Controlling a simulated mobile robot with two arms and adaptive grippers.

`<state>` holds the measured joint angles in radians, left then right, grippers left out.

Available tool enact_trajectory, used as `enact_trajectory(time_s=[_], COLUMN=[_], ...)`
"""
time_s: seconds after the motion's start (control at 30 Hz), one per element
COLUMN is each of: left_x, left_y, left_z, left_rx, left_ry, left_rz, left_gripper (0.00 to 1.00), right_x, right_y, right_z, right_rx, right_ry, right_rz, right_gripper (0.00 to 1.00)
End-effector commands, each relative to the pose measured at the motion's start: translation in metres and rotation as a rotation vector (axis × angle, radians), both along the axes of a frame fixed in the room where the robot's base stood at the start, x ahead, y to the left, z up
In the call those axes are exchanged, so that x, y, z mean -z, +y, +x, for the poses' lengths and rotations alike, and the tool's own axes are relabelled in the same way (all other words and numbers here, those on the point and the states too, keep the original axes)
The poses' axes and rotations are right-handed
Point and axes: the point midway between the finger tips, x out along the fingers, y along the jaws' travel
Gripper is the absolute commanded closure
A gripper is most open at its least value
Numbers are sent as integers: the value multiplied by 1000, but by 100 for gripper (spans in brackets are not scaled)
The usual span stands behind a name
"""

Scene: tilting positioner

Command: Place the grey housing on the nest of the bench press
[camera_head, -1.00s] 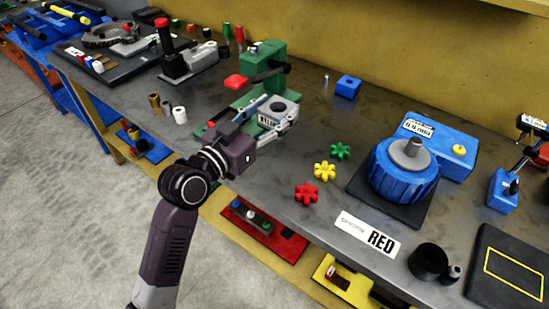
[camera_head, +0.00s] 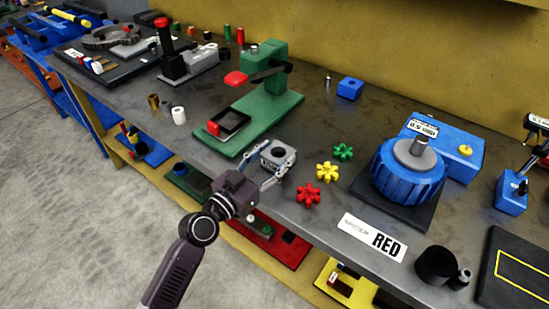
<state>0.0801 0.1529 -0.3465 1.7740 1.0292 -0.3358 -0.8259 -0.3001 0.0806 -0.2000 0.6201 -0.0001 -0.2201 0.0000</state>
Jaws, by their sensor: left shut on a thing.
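My left gripper (camera_head: 275,165) is shut on the grey housing (camera_head: 268,158), a block with a round hole in its top. It holds the housing near the bench's front edge, in front and to the right of the green bench press (camera_head: 267,112). The press has a red-ended lever (camera_head: 236,79) and a dark, square-framed nest (camera_head: 234,118) with a red block at its left end. The nest looks empty and is apart from the housing. I cannot tell exactly how high the housing is above the bench. My right gripper is not in view.
Red (camera_head: 308,196), yellow (camera_head: 327,172) and green (camera_head: 343,152) star-shaped pieces lie right of the housing. Beyond them stands a blue rotary unit (camera_head: 408,174). A white and a brown cylinder (camera_head: 154,101) stand left of the press. A RED label (camera_head: 373,238) lies at the front.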

Motion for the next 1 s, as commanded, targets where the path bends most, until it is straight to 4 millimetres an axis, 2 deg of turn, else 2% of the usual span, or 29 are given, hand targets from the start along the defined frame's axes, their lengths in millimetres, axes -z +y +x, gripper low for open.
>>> enact_trajectory(time_s=[0.23, 0.43, 0.47, 0.5, 0.6, 1.0], left_x=[-5, 0, 4, 3, 4, 3], left_y=[0, 0, 0, 0, 0, -1], left_z=[1, 1, 0, 0, 0, 0], left_rx=[-3, -2, 0, 0, 0, 0], left_ry=[-9, -9, -1, -1, -1, 1], left_rz=[-6, -6, -1, -1, -1, -3], left_gripper=[100, 100, 47, 42, 32, 32], right_x=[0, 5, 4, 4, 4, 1], right_y=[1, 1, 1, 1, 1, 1], right_z=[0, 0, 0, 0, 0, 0], right_rx=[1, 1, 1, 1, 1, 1], right_ry=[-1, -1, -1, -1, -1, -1], right_rz=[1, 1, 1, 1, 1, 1], right_gripper=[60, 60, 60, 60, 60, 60])
